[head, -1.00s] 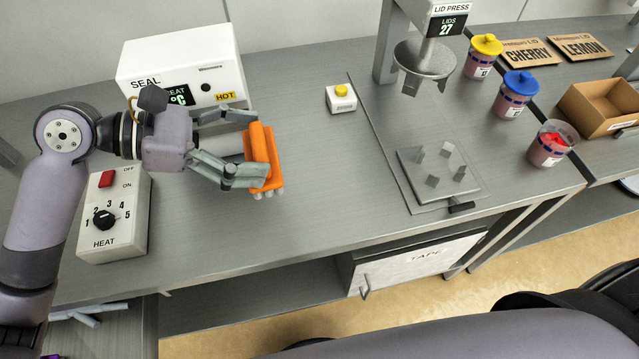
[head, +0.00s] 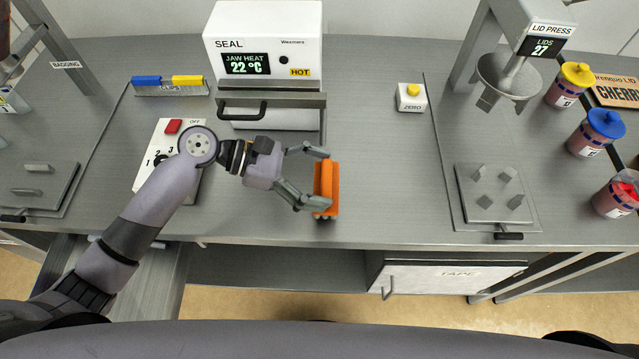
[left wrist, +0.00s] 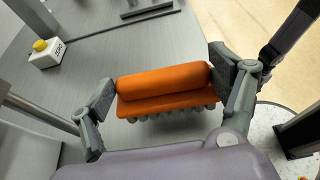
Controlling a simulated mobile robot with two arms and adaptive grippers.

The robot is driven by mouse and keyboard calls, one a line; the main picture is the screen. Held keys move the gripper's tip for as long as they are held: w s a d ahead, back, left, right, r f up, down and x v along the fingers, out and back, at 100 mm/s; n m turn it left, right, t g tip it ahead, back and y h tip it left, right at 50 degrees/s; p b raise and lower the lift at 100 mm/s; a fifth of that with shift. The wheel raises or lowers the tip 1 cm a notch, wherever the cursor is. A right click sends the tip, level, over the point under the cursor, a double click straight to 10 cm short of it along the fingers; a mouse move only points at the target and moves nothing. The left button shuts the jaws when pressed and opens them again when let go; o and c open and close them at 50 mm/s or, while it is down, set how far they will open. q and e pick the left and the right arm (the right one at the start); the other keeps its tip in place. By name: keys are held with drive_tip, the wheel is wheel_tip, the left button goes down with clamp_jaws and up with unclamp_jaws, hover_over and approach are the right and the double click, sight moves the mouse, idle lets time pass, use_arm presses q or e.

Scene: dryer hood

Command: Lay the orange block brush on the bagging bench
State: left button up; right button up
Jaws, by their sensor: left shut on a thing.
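The orange block brush (head: 328,187) is in my left gripper (head: 318,181), near the front edge of the grey bench in the head view. The two fingers press on its two ends. In the left wrist view the brush (left wrist: 163,89) sits between the fingers, with a row of pale bristle tufts along one side. I cannot tell how high it is above the bench. A label reading BAGGING (head: 66,65) hangs on a frame at the far left, by a separate bench section (head: 75,120). My right gripper is not in view.
A white SEAL machine (head: 262,45) marked HOT stands behind the arm. A heat control box (head: 150,165) is partly behind my arm. A blue and yellow clip holder (head: 170,88), the ZERO button (head: 411,97) and the lid press (head: 497,190) are around. An open drawer (head: 150,275) juts out below.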

sight(319, 186)
use_arm(q)
drive_tip(key=shift+f, duration=1.85)
drive_tip(key=o, duration=0.7)
drive_tip(key=shift+f, duration=0.15)
drive_tip(key=o, duration=0.4)
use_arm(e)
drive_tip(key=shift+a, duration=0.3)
